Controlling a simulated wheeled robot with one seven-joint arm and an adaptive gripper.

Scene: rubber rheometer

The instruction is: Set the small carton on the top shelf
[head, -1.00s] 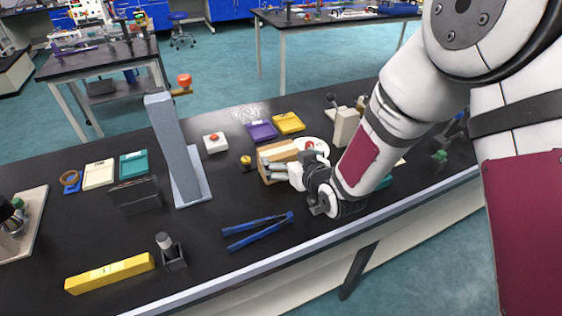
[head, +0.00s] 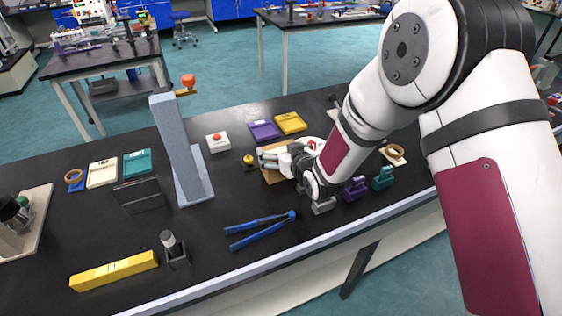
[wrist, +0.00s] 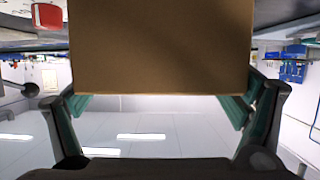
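The small carton is plain brown cardboard. In the head view it (head: 272,177) stands on the black bench, mostly hidden behind my gripper. In the wrist view the carton (wrist: 160,45) fills the upper middle, close to the camera. My gripper (head: 267,159) reaches leftward at the carton, its two grey fingers apart. In the wrist view the fingers, with teal pads, lie towards either side of the carton, and the carton's near face hides part of the pads. Whether the pads press on it cannot be told. No top shelf can be clearly made out.
A tall grey stand (head: 178,150) rises left of my gripper. Blue-handled pliers (head: 258,230) lie in front. A red-button box (head: 218,142), purple tray (head: 263,130) and yellow tray (head: 291,123) lie behind. Purple (head: 355,188) and teal (head: 383,177) small items stand to the right.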

